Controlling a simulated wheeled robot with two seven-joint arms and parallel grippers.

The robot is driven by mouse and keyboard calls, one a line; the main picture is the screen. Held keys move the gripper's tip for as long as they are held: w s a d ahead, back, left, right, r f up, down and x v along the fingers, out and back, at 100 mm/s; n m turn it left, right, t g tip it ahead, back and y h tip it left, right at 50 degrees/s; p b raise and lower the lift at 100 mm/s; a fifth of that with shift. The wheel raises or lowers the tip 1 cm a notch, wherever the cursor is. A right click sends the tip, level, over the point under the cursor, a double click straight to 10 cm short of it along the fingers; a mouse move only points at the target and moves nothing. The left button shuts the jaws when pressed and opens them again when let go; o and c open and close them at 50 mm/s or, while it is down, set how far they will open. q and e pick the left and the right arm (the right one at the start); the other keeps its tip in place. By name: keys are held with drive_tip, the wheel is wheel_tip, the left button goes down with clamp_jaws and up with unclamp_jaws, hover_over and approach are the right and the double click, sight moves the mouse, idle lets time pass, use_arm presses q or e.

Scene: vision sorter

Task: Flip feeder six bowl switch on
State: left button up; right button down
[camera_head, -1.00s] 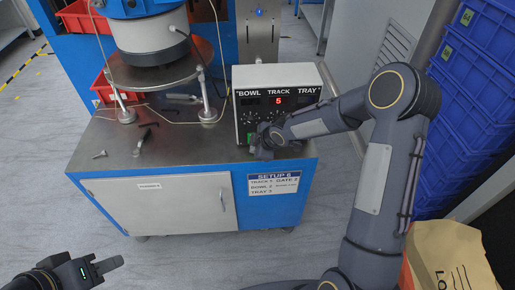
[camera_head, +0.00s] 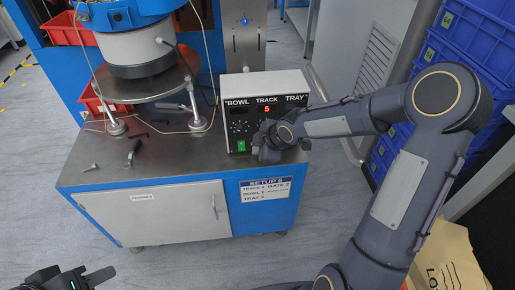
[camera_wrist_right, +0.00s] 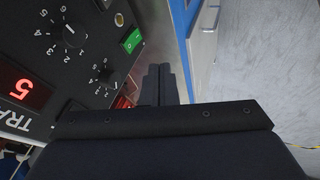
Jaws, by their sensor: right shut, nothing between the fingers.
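The controller box (camera_head: 265,88) of the feeder is labelled BOWL, TRACK and TRAY, with a red display reading 5. The bowl switch (camera_head: 241,146) shows green at the lower left of its front, below the BOWL label. It also shows bright green in the right wrist view (camera_wrist_right: 131,41). My right gripper (camera_head: 267,151) is shut and empty, in front of the box just right of the green switch. Its fingers (camera_wrist_right: 159,72) are apart from the green switch and partly hide a red switch (camera_wrist_right: 122,102). My left gripper (camera_head: 100,277) is at the bottom left, far from the box.
The bowl feeder (camera_head: 135,50) stands left of the box on the metal cabinet top (camera_head: 105,177), with several small loose parts. A SETUP 6 sign (camera_head: 265,187) is on the cabinet front. Blue crates (camera_head: 450,50) and a paper bag (camera_head: 440,265) are at the right.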

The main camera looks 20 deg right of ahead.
sight(241, 146)
drive_tip(key=shift+s+f+p, duration=0.1)
drive_tip(key=shift+f+p, duration=0.4)
drive_tip(key=shift+p, duration=0.7)
drive_tip(key=x, duration=0.3)
drive_tip(key=w+x, duration=0.1)
drive_tip(key=x, duration=0.3)
drive_tip(key=w+d+r+x, duration=0.1)
drive_tip(key=x, duration=0.3)
drive_tip(key=shift+w+a+f, duration=0.1)
drive_tip(key=shift+w+f, duration=0.05)
drive_tip(key=shift+w, duration=0.05)
drive_tip(key=shift+w+f, duration=0.1)
drive_tip(key=shift+w, duration=0.4)
